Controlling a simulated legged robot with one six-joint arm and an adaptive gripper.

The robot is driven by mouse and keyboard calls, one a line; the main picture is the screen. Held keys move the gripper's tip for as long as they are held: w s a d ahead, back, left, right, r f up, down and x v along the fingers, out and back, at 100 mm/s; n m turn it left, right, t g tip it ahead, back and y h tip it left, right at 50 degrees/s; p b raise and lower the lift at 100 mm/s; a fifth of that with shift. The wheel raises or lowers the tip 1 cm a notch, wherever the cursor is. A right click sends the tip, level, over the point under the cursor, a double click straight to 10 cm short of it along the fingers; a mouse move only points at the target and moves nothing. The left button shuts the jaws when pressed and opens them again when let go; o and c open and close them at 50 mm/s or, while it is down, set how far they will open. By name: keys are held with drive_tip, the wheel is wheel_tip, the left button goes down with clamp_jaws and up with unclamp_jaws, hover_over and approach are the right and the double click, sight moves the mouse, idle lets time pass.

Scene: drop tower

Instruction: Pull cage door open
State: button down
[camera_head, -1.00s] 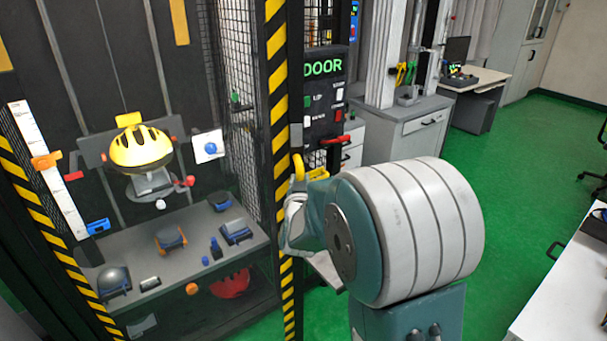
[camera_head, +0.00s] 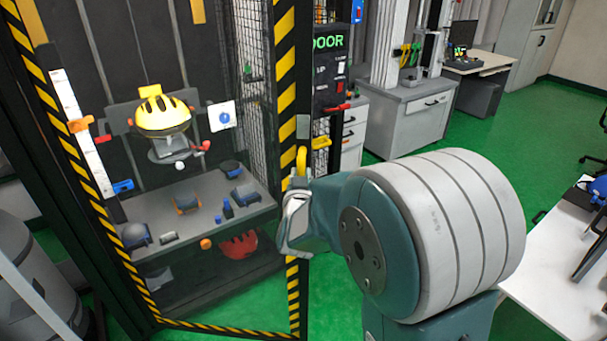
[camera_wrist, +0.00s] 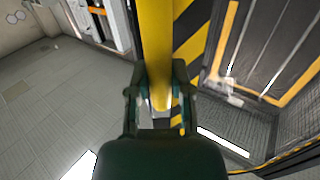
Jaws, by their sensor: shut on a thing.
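The cage door (camera_head: 286,75) has a see-through panel and a black-and-yellow striped frame. Its yellow handle (camera_head: 301,160) is on the right upright of that frame. My gripper (camera_head: 297,195) is at this handle, partly hidden by my own wrist. In the wrist view, my gripper (camera_wrist: 159,88) is shut around the yellow handle bar (camera_wrist: 157,35), one finger on each side. The striped door frame (camera_wrist: 190,35) stands just right of the bar. How far the door stands from its post is hard to tell.
Inside the cage, a yellow helmet (camera_head: 162,112) sits on a mount above a shelf (camera_head: 262,205) with several small items. A dark control panel (camera_head: 330,75) stands right of the door. A white table (camera_head: 560,255) is at the right. Green floor (camera_head: 490,125) lies open between.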

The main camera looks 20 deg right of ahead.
drive_tip(key=c, duration=0.5)
unclamp_jaws()
drive_tip(key=shift+a, duration=0.1)
drive_tip(key=shift+c, duration=0.2)
drive_tip(key=v, duration=0.7)
drive_tip(key=shift+s+a, duration=0.15)
drive_tip(key=shift+s, duration=0.05)
